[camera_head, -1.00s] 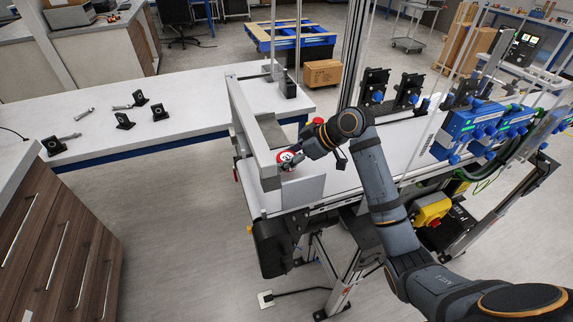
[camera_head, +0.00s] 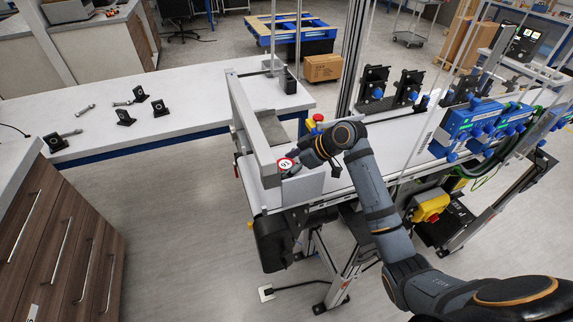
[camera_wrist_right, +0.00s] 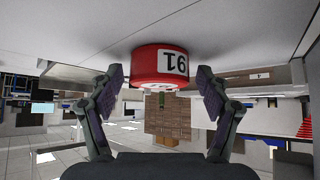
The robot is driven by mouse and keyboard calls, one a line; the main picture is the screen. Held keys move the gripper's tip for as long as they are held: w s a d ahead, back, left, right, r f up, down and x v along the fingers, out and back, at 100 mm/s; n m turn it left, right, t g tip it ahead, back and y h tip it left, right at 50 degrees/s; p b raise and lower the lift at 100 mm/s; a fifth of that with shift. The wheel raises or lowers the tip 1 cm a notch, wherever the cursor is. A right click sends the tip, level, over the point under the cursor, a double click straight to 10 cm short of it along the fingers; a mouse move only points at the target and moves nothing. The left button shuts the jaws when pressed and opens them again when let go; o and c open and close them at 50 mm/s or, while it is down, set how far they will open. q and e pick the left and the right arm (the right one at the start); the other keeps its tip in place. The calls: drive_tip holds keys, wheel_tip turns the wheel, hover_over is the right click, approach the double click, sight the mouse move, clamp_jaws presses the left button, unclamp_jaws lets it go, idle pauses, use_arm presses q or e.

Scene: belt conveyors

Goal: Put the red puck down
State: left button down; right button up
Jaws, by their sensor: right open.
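The red puck (camera_head: 286,164) has a white label marked 91 and sits at the near left end of the conveyor, beside the grey guide rail. In the right wrist view, which is upside down, the puck (camera_wrist_right: 145,66) appears to touch the pale surface. My right gripper (camera_head: 298,162) is right beside the puck. In the wrist view its fingers (camera_wrist_right: 158,86) are spread, with the puck just beyond the tips and a gap on the right side. The head view hides part of the puck behind the gripper. My left gripper is not in view.
A grey guide rail (camera_head: 253,130) runs along the conveyor's left end. A red and yellow button (camera_head: 316,121) stands behind my right wrist. Blue devices (camera_head: 465,128) line the right side. A white table (camera_head: 190,118) with black brackets lies to the left.

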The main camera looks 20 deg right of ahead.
drive_tip(key=shift+r, duration=0.1)
drive_tip(key=b+v, duration=0.2)
drive_tip(key=v, duration=1)
